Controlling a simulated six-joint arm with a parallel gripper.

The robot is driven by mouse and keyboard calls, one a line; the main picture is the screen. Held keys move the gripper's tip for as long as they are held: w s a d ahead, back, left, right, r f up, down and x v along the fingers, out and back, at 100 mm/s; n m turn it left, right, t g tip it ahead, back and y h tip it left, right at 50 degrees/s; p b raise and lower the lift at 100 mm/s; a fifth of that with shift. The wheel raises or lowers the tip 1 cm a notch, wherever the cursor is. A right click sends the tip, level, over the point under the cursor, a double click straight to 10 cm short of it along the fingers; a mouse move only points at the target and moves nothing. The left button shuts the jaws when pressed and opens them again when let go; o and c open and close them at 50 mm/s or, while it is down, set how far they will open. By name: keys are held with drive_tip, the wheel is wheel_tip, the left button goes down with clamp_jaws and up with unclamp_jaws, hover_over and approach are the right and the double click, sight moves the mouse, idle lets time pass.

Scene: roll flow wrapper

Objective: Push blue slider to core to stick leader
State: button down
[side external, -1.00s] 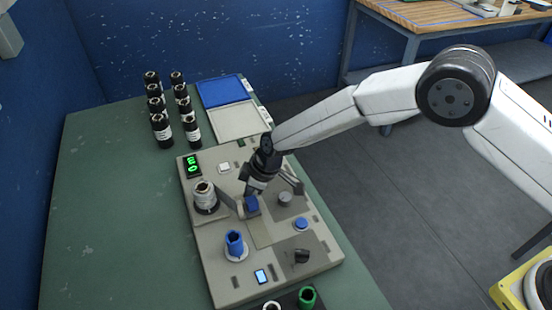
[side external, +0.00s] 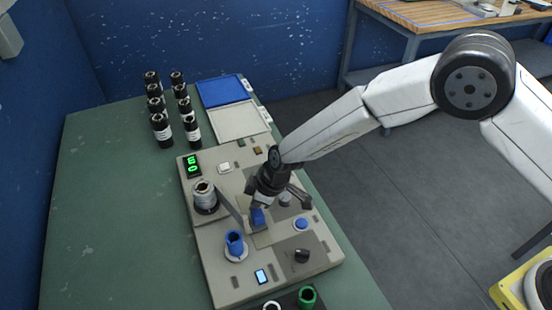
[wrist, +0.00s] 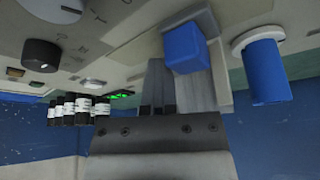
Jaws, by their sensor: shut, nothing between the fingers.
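The blue slider (side external: 258,217) is a small blue block on the grey machine panel, and it also shows in the wrist view (wrist: 185,47). My gripper (side external: 258,206) is shut and empty, pointing down right at the slider; its fingers also show in the wrist view (wrist: 160,78). They look close against the block, but I cannot tell exact contact. The blue core (side external: 235,243) stands upright on a white-flanged spindle, left of and nearer than the slider, with a gap between them. A grey leader strip (side external: 232,211) runs from the film roll (side external: 204,195) toward the slider.
Black bottles (side external: 162,131) and blue and white trays (side external: 224,90) stand behind. A green core (side external: 307,296) is at the front edge.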

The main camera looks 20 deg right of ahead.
drive_tip(key=shift+s, duration=1.3)
drive_tip(key=shift+w, duration=0.3)
drive_tip(key=shift+w, duration=0.35)
drive_tip(key=shift+r, duration=4)
